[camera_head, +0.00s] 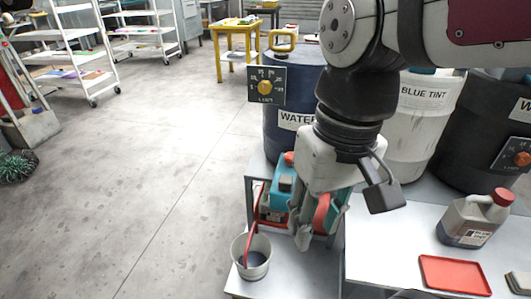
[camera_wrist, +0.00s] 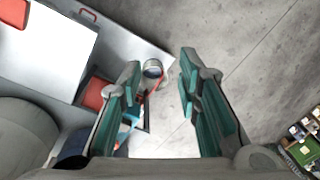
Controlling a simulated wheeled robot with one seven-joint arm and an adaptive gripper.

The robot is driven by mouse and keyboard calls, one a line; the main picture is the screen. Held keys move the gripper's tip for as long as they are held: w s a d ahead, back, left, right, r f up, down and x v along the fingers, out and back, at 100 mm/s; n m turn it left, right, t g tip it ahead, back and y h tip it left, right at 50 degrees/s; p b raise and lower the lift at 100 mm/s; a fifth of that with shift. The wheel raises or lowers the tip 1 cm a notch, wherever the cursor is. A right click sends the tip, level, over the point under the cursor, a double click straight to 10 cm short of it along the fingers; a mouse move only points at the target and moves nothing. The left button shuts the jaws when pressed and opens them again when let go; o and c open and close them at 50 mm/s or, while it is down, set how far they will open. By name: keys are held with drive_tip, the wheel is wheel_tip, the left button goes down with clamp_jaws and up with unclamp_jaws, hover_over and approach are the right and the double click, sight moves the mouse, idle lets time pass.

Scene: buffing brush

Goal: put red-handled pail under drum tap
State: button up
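The pail (camera_head: 260,271) is a small grey metal bucket with a red handle (camera_head: 248,244), standing upright at the front left of the grey low stand (camera_head: 287,287). Its inside looks dark. The pail also shows in the wrist view (camera_wrist: 153,69), beyond and roughly between my fingertips. My gripper (camera_wrist: 161,65) is open and empty, with teal pads; in the head view my gripper (camera_head: 305,238) hangs right of the pail, apart from it. A dark blue drum (camera_head: 282,140) marked WATER stands behind, with a yellow-knobbed dial plate (camera_head: 266,85). Its tap outlet is not clearly visible.
A white BLUE TINT drum (camera_head: 417,125) and a black drum (camera_head: 475,135) stand right. A teal and red object (camera_head: 273,205) sits behind the pail. A red-capped jug (camera_head: 474,219) and red tray (camera_head: 454,274) rest on the white table. The floor at left is open.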

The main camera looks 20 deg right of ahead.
drive_tip(key=s+d, duration=0.1)
drive_tip(key=s, duration=0.6)
drive_tip(key=shift+f+n+h, duration=0.3)
drive_tip(key=shift+n+h, duration=0.1)
drive_tip(key=shift+w, duration=0.1)
